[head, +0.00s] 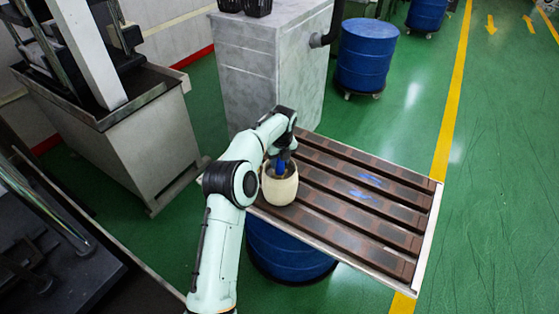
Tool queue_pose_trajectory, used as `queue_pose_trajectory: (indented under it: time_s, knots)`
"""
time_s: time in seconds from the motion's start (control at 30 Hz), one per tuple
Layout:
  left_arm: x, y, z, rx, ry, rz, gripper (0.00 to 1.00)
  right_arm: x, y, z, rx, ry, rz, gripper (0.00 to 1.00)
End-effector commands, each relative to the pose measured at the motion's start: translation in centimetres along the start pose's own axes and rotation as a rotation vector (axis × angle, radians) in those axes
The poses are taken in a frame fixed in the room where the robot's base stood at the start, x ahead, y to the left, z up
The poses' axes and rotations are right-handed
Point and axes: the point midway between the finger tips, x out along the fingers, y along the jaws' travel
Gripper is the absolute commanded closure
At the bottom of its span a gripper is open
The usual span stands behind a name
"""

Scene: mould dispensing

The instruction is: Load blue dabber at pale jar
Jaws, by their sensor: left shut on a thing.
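The pale jar (281,188) stands upright on the left part of a slatted tray. The blue dabber (280,168) is at the jar's mouth, and its lower end is hidden inside or behind the rim. My left gripper (281,156) is above the jar, shut on the blue dabber, though its fingers are small and partly hidden by the wrist. I cannot tell whether the dabber touches the jar's inside. My right gripper is out of view.
The slatted tray (436,216) has brown bars with blue marks toward its right part and rests over a blue drum (290,255). A grey cabinet (265,75) stands behind. A second blue drum (366,58) is farther back. Green floor is open at right.

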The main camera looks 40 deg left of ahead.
Motion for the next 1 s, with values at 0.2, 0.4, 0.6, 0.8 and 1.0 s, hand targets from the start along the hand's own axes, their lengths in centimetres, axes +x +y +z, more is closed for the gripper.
queue_pose_trajectory:
  time_s: [0.2, 0.4, 0.6, 0.8, 1.0]
  knots:
    - [0.3, 0.1, -0.1, 0.001, 0.004, 0.004, 0.94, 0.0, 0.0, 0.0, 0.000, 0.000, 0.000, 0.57]
    - [-0.6, 0.0, 0.1, 0.001, 0.004, 0.003, 0.94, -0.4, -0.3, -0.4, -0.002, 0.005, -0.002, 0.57]
    - [-2.5, -0.1, 0.4, 0.000, 0.000, -0.001, 0.94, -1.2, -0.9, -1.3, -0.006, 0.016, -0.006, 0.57]
    - [-3.9, -0.1, 0.6, 0.001, 0.000, 0.000, 0.94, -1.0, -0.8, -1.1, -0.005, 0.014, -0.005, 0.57]
    - [-5.5, 0.0, 0.8, 0.000, 0.000, 0.000, 0.94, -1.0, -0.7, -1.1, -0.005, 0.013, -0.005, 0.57]
